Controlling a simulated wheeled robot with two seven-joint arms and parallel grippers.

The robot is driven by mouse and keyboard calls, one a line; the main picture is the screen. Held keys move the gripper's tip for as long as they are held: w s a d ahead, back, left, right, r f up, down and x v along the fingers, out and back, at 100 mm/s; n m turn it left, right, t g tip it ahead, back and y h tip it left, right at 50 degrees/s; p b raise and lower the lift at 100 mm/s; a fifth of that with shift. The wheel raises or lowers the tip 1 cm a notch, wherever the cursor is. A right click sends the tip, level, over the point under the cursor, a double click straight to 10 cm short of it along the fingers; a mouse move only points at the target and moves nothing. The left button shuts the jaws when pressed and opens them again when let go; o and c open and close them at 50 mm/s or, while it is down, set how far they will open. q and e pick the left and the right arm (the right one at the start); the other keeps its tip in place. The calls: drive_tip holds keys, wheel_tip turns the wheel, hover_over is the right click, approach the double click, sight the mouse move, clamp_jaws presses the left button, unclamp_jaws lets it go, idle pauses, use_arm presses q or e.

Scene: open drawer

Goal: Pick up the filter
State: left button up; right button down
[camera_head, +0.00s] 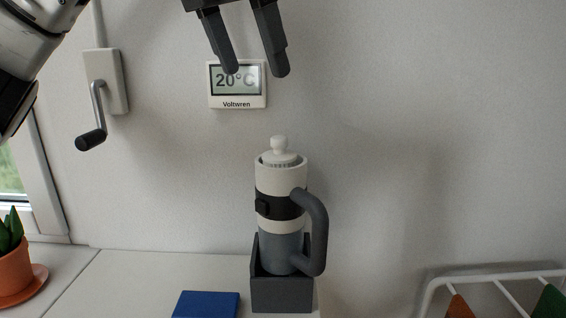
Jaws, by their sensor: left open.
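A white lid-like piece with a round knob (280,151) sits in the top of a white and grey cylinder (279,178); it may be the filter, but I cannot tell for sure. The cylinder has a black band, and a curved dark grey handle (318,232) on its right. It stands upright in a dark grey square holder (281,294), which hides its foot. My left gripper (256,72) is at the top of the picture, above the knob and apart from it. Its two dark fingers point down, open and empty. My right gripper is not in view.
A blue flat block (207,304) lies left of the holder. A white wire rack (490,276) stands at the lower right. A potted plant (13,268) is at the left edge. A thermostat (237,98) and a crank handle (97,110) are on the wall behind.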

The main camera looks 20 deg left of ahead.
sight(279, 137)
use_arm(q)
drive_tip(key=x, duration=0.7)
drive_tip(key=shift+s, duration=0.1)
drive_tip(key=shift+x, duration=2.7)
drive_tip(key=shift+d+r, duration=0.15)
drive_tip(key=c, duration=1.1)
